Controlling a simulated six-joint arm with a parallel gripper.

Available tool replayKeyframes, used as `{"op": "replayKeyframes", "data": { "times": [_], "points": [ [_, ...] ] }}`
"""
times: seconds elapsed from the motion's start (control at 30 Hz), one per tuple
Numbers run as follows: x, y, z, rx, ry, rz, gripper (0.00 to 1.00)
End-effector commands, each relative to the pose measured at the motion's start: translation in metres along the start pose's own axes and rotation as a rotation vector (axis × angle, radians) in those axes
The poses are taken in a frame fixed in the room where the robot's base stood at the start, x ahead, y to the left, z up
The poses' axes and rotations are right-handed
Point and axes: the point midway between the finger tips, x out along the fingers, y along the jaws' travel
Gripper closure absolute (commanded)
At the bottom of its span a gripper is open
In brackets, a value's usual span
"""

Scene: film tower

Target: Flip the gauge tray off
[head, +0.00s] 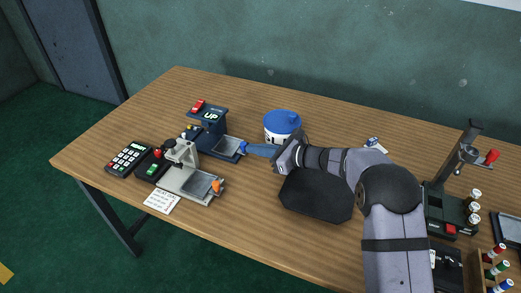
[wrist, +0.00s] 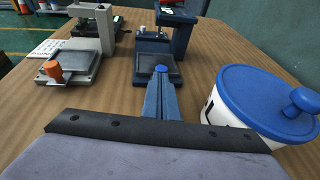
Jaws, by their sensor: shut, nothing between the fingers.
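A dark blue device (head: 212,122) with a lit display reading "UP" stands at the left of the table; it also shows in the wrist view (wrist: 180,38). Its flat grey tray (head: 228,147) faces my gripper and shows in the wrist view (wrist: 158,64). A blue knob (head: 242,147) is at the tray's near edge (wrist: 161,69). My gripper (head: 249,149) has its blue fingers (wrist: 161,78) together, with nothing between them. The fingertips are right at the knob; I cannot tell whether they touch it. Which tray is the gauge tray is not labelled legibly.
A grey device (head: 185,175) with an orange knob (head: 216,185) stands left of my gripper. A white tub with a blue lid (head: 283,123) stands close on its right in the wrist view (wrist: 265,105). A keypad (head: 129,158) and a paper note (head: 161,201) lie further left.

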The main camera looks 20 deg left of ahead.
Motion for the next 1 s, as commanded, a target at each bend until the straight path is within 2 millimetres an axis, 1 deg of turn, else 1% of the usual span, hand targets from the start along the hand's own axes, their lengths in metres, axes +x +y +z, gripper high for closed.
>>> {"op": "replayKeyframes", "data": {
  "times": [0.27, 0.33, 0.43, 0.6, 0.7, 0.83, 1.0],
  "points": [
    [0.000, 0.000, 0.000, 0.000, 0.000, 0.000, 1.00],
    [0.004, 0.001, 0.000, -0.001, 0.000, 0.001, 1.00],
    [0.018, 0.004, 0.003, -0.002, 0.001, 0.003, 1.00],
    [0.053, 0.010, 0.015, -0.004, 0.001, 0.004, 1.00],
    [0.067, 0.012, 0.020, -0.002, 0.002, 0.003, 1.00],
    [0.076, 0.013, 0.025, -0.001, 0.000, 0.000, 1.00],
    [0.077, 0.013, 0.027, 0.000, -0.002, 0.000, 1.00]
  ]
}}
